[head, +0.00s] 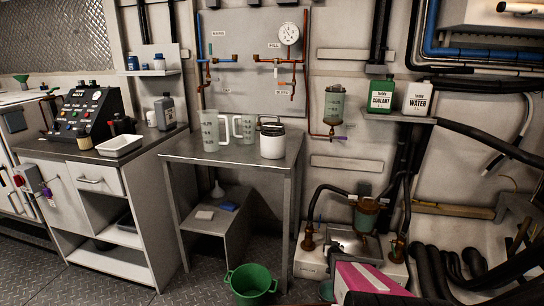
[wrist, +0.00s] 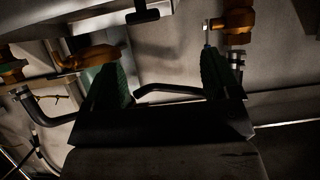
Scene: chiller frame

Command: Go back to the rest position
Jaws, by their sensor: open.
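My gripper (wrist: 162,62) shows in the wrist view with its two green-padded fingers spread wide apart. It is open. A dark curved hose or handle (wrist: 170,88) shows in the space between the fingers; I cannot tell how far off it is, and nothing is visibly clamped. Brass fittings show beyond the fingers, one at the upper right (wrist: 238,22) and one at the left (wrist: 88,58). I cannot make out the gripper in the head view.
A steel table (head: 230,163) holds measuring jugs (head: 211,131) and a white canister (head: 272,142). A green bucket (head: 250,285) stands on the floor. Pump fittings (head: 308,240) and black hoses (head: 440,270) crowd the lower right. A shelf holds coolant (head: 381,96) and water (head: 417,97) containers.

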